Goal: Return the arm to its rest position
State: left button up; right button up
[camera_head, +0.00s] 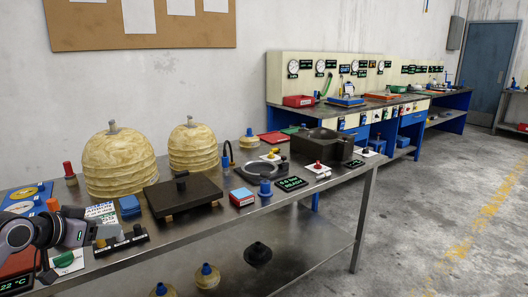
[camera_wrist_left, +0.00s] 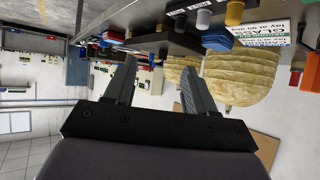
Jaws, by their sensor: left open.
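My left arm comes in at the lower left of the head view, above the near left end of the steel table (camera_head: 236,226). Its gripper (camera_head: 90,232) is small there, and its fingers are hard to make out. In the left wrist view my left gripper (camera_wrist_left: 158,70) shows two dark fingers spread apart with nothing between them. That view is upside down, with the table's things along its top. My right arm and gripper are in neither view.
Close to the left gripper are a black block with knobs (camera_head: 121,243) and a white printed card (camera_head: 101,212). Two yellowish domes (camera_head: 118,165) (camera_head: 193,148) stand behind. A black plate (camera_head: 182,194) lies mid-table. Open floor (camera_head: 430,220) lies right of the table.

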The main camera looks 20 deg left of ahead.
pick_arm(q)
jog(key=s+d+f+g+b, duration=0.15)
jog(key=s+d+f, duration=0.25)
jog(key=d+f, duration=0.45)
jog(key=s+d+f+m+h+b, duration=0.15)
jog(key=s+d+f, duration=0.35)
jog(key=f, duration=0.7)
jog(key=s+d+f+b, duration=0.2)
jog(key=s+d+f, duration=0.1)
jog(key=d+f, duration=0.6)
jog(key=s+d+f+b, duration=0.2)
jog(key=s+d+f, duration=0.3)
jog(key=d, duration=0.4)
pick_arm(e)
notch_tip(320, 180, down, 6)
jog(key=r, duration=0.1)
pick_arm(q)
notch_tip(320, 180, up, 12)
jog(key=s+p, duration=0.2)
jog(key=p, duration=1.2)
jog(key=shift+a, duration=0.35)
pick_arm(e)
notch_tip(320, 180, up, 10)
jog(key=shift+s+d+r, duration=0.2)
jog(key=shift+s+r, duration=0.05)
